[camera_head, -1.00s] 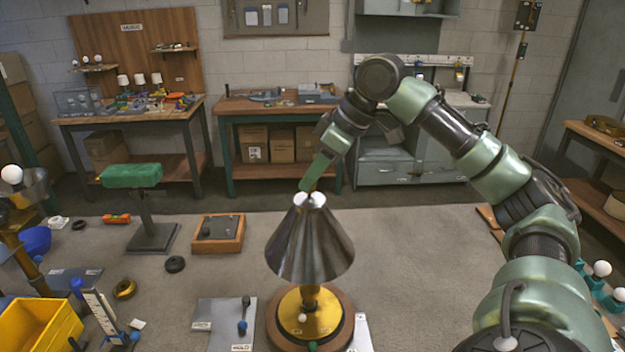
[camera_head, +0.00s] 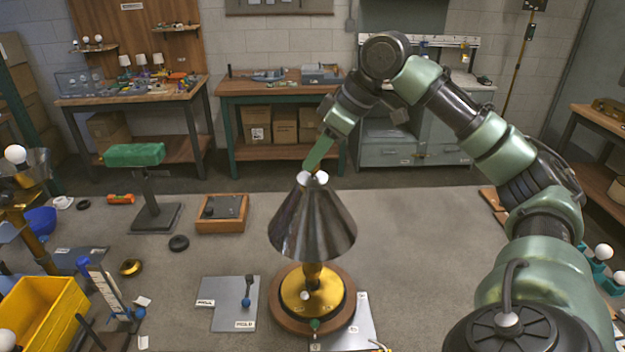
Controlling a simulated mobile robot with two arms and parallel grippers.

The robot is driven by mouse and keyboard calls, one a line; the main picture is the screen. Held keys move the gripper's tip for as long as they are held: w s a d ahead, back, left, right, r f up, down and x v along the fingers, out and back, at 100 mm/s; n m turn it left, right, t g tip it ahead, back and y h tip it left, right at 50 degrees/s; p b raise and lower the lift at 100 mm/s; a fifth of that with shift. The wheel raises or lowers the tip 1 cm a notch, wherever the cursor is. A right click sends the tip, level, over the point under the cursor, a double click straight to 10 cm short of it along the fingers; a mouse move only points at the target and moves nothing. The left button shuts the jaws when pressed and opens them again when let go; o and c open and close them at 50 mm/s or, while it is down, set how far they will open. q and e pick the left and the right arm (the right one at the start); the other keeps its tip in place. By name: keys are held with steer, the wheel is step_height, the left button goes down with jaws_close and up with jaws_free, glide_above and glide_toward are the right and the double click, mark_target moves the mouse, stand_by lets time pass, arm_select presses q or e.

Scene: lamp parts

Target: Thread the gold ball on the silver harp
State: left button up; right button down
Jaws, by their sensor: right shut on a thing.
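The lamp's silver cone shade (camera_head: 312,225) stands upright over a gold base (camera_head: 312,290) on a round wooden foot. The silver harp is hard to make out; only small pale and shiny parts show at the shade's top opening. My right gripper (camera_head: 313,171) points down at the top of the shade, right over the opening. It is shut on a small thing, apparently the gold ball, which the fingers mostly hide. Whether the ball touches the harp cannot be told. My left gripper is not in view.
A green padded stand (camera_head: 134,156) and a wooden tray (camera_head: 222,212) are at the left. A yellow bin (camera_head: 45,315) is at the front left. A grey mat (camera_head: 222,308) lies left of the lamp. The table behind the lamp is mostly clear.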

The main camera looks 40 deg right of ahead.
steer(key=shift+f+b, duration=0.4)
steer(key=shift+f, duration=0.4)
stand_by(1.0)
steer(key=c, duration=1.7)
jaws_free()
jaws_close()
steer(key=shift+s+a+f, duration=0.1)
steer(key=shift+f, duration=0.2)
